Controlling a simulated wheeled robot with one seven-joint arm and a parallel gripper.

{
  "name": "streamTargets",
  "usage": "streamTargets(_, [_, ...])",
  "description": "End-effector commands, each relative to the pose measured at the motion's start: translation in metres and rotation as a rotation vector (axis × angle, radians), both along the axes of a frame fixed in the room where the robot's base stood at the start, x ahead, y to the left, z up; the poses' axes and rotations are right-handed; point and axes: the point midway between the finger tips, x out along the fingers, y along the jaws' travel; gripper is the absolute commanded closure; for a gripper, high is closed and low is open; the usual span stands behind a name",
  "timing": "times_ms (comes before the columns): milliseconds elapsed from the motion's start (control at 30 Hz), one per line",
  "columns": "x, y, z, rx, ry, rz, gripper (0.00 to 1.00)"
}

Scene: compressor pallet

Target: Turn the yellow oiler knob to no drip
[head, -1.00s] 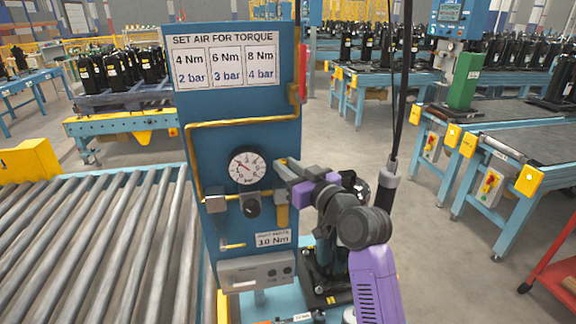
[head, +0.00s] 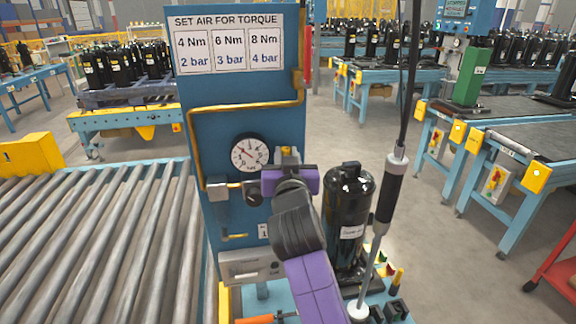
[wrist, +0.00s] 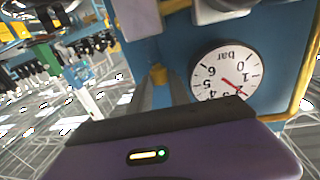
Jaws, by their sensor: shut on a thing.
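The yellow oiler knob (wrist: 158,75) is on the air line of the blue panel. In the wrist view it shows between the tips of my gripper's two grey fingers (wrist: 162,88), which are shut on it. In the head view my purple gripper (head: 288,166) is in front of the panel, right of the pressure gauge. It hides most of the oiler, and only a small yellow part (head: 288,151) shows above it. The oiler's markings and drips cannot be made out.
The round gauge (head: 250,154) is beside my gripper, and also shows in the wrist view (wrist: 225,75). A black regulator knob (head: 254,195) sits lower left. A black compressor (head: 348,215) and a hanging screwdriver (head: 389,195) stand close on the right.

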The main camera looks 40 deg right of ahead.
Motion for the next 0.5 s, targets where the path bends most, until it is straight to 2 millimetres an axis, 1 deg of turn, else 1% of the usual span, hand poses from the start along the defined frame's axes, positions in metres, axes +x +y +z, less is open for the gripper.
streamTargets(33, [0.0015,0.002,-0.0052,0.0,-0.001,-0.017,1.0])
streamTargets(233, [0.0023,0.0023,-0.0044,0.002,0.002,-0.086,1.0])
streamTargets(500, [0.0028,0.0028,-0.0023,0.001,0.004,-0.131,1.0])
